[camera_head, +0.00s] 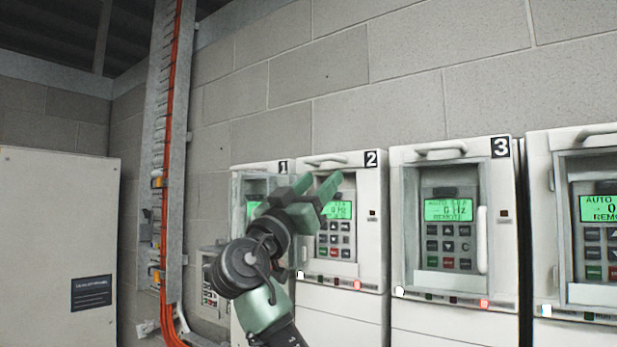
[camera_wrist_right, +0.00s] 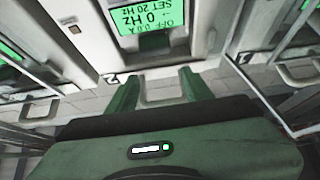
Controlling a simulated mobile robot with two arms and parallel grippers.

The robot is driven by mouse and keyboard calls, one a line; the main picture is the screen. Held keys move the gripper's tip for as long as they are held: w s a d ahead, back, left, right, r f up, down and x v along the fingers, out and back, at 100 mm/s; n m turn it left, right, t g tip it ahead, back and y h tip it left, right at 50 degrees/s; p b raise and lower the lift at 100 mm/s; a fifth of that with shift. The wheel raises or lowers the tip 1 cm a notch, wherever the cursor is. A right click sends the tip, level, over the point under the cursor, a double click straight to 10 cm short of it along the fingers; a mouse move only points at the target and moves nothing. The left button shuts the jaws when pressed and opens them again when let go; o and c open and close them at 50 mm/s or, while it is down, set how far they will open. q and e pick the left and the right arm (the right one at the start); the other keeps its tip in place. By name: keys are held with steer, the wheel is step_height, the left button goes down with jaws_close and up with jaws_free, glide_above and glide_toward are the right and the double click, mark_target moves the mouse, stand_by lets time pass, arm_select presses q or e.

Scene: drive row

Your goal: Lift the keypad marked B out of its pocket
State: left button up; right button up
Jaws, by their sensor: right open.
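No letter B can be read on any keypad. The keypad of drive 2 (camera_head: 341,240) has a lit green display and several buttons, and sits in its recess. Its display also shows in the right wrist view (camera_wrist_right: 152,22), upside down, reading OFF, 0 Hz, SET 20 Hz. My right gripper (camera_head: 318,182) is open and empty in front of the top of drive 2, partly hiding drives 1 and 2. In the right wrist view its fingers (camera_wrist_right: 160,78) are on either side of the drive's top handle (camera_wrist_right: 161,94); contact cannot be told. My left gripper is not in view.
Drive 3 (camera_head: 399,250) and a further drive (camera_head: 540,240) stand to the right, each with a lit keypad. A small keypad panel (camera_head: 208,290) is low at the left. A cable tray with orange cables (camera_head: 168,130) and a grey cabinet (camera_head: 50,240) are further left.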

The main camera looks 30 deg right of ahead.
steer(key=shift+w+d+r+t+p, duration=0.1)
steer(key=shift+w+d+t+p, duration=0.1)
steer(key=shift+d, duration=0.15)
steer(key=shift+w+d+r+t+p, duration=0.1)
steer(key=shift+d+p, duration=0.05)
steer(key=shift+d, duration=0.2)
arm_select(q)
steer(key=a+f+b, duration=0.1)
steer(key=b, duration=0.1)
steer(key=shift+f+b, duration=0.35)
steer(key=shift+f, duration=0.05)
arm_select(e)
steer(key=f, duration=0.2)
steer(key=d+f, duration=0.1)
steer(key=f, duration=0.1)
steer(key=shift+w+d+f, duration=0.1)
steer(key=shift+w, duration=0.15)
jaws_close()
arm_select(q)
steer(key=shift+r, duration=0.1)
